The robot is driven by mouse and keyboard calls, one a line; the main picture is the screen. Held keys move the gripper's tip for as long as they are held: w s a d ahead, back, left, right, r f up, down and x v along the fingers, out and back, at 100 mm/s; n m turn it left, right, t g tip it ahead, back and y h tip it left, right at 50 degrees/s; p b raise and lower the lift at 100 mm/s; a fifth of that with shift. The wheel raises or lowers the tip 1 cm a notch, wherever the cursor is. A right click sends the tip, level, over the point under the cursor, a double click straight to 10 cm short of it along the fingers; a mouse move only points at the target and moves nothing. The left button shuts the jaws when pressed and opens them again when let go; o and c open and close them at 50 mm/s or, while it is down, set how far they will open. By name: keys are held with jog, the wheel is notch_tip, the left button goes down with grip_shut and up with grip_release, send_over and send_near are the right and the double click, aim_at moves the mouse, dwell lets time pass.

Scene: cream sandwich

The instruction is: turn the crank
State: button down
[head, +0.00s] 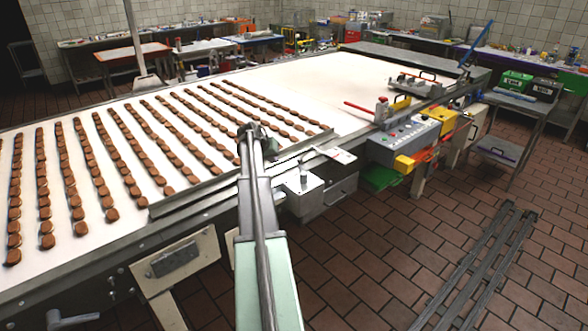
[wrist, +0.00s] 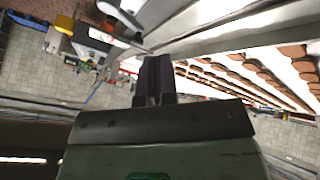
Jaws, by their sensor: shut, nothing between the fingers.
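I cannot tell for sure which part is the crank. A grey handle (head: 72,319) sticks out under the belt's near side at the bottom left of the head view. A small black knob (head: 303,177) stands on a grey box beside the belt, and a blue lever (head: 478,46) rises at the far right. My gripper (head: 250,129) is at the belt's near edge in the middle of the head view, apart from all three. In the wrist view my gripper's dark fingers (wrist: 155,75) are together, with nothing between them.
The white belt (head: 310,82) carries long rows of brown biscuits (head: 130,170) on its left part. A control panel (head: 408,138) with a red handle (head: 358,107) stands at its right. Floor rails (head: 480,258) lie on open tiled floor at the lower right.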

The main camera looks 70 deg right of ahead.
jog(key=n, duration=0.2)
jog(key=b, duration=0.9)
send_near(293, 177)
jog(key=d+f, duration=0.2)
jog(key=w+d+f, duration=0.1)
jog(key=shift+w+d+f, duration=0.15)
jog(key=shift+d+f, duration=0.25)
jog(key=s, duration=0.1)
jog(key=s+d+r+p, duration=0.1)
jog(key=shift+s+d+r, duration=0.1)
jog(key=shift+s+d, duration=0.45)
jog(key=shift+s, duration=0.1)
jog(key=shift+w+a, duration=0.1)
jog(key=shift+w, duration=0.1)
